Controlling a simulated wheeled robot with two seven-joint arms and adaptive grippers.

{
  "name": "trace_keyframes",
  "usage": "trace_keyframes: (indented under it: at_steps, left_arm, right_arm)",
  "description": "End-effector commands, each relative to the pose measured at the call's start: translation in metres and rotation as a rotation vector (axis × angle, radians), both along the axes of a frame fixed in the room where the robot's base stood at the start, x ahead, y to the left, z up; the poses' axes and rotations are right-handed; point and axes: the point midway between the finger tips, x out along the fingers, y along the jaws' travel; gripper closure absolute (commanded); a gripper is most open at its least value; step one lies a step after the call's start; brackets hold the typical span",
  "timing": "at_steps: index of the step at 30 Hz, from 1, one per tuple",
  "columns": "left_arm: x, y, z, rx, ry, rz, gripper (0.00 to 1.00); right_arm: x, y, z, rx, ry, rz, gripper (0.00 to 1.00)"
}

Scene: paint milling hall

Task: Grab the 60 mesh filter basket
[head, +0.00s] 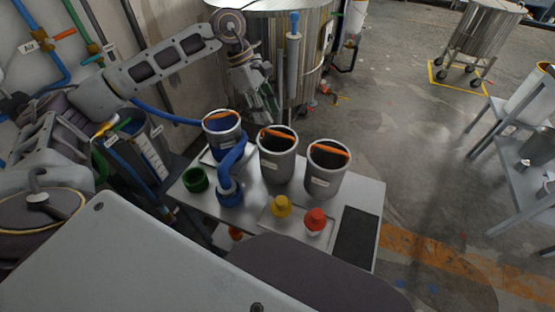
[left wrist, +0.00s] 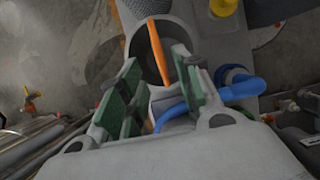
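Three filter baskets with orange handles stand in a row on a grey bench: a blue-lined one (head: 222,143), a grey middle one (head: 277,168) and a grey right one (head: 324,184). Their front labels are too small to read, so I cannot tell which is 60 mesh. My left gripper (head: 266,106) is open, above and behind the middle basket. In the left wrist view its green-padded fingers (left wrist: 162,72) are apart, and the middle basket's orange handle (left wrist: 159,48) shows between and beyond them. I cannot tell whether they touch it. My right gripper is not in view.
A blue hose (head: 232,158) curves down beside the blue-lined basket. A green ring (head: 195,180), a yellow cap (head: 281,206) and a red-topped bottle (head: 315,220) are on the bench (head: 368,195). A steel vessel (head: 275,45) stands close behind my left gripper.

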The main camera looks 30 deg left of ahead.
Motion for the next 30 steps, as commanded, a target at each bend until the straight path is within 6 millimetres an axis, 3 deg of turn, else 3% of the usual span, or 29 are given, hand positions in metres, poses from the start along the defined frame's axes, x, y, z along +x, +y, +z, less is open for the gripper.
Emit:
trace_keyframes:
  at_steps: [9, 23, 30]
  left_arm:
    - [0.000, -0.013, -0.029, -0.001, 0.000, -0.001, 0.66]
    - [0.001, -0.015, -0.033, -0.001, 0.000, -0.001, 0.66]
    - [0.001, -0.024, -0.050, -0.001, 0.000, -0.001, 0.66]
  right_arm:
    - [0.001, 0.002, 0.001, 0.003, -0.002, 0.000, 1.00]
    - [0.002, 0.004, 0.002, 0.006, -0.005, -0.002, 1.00]
    - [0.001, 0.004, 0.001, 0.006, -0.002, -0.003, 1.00]
